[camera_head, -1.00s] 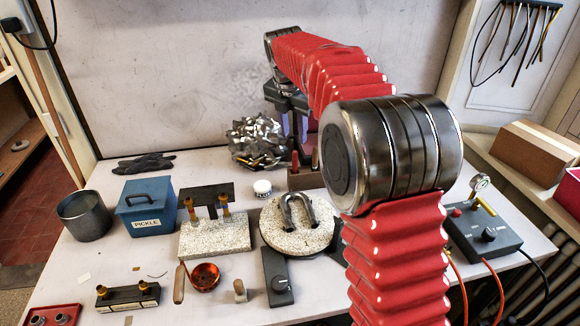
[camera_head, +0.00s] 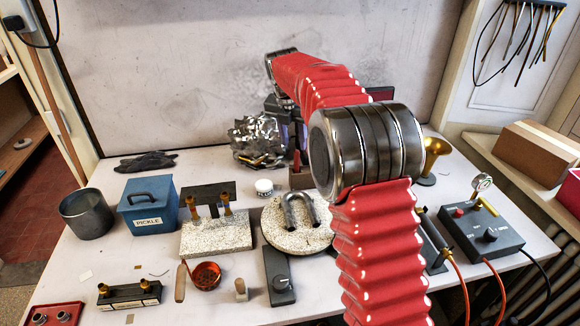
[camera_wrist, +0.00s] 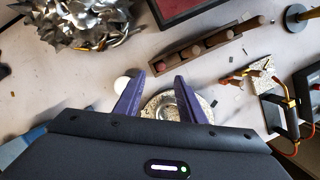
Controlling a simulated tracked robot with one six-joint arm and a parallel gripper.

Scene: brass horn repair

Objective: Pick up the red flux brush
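The red flux brush appears to be the red handle (camera_head: 296,160) standing up from the wooden rack (camera_head: 299,180) at mid-table in the head view. In the wrist view the rack (camera_wrist: 190,58) holds several upright round handles seen end-on, and a small reddish end (camera_wrist: 159,66) shows at its left end. My gripper (camera_wrist: 160,76) has its two purple fingers spread, with nothing between them. Its tips appear just short of the rack's left end; the height gap cannot be told. In the head view my arm hides part of the rack and the gripper.
Crumpled foil (camera_head: 256,141) lies left of the rack, with a white jar (camera_head: 264,187) in front. A round stone pad (camera_head: 285,235) carries a bent tube. A brass bell-shaped piece (camera_head: 433,150) stands to the right. A control box (camera_head: 480,232) is at the right edge.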

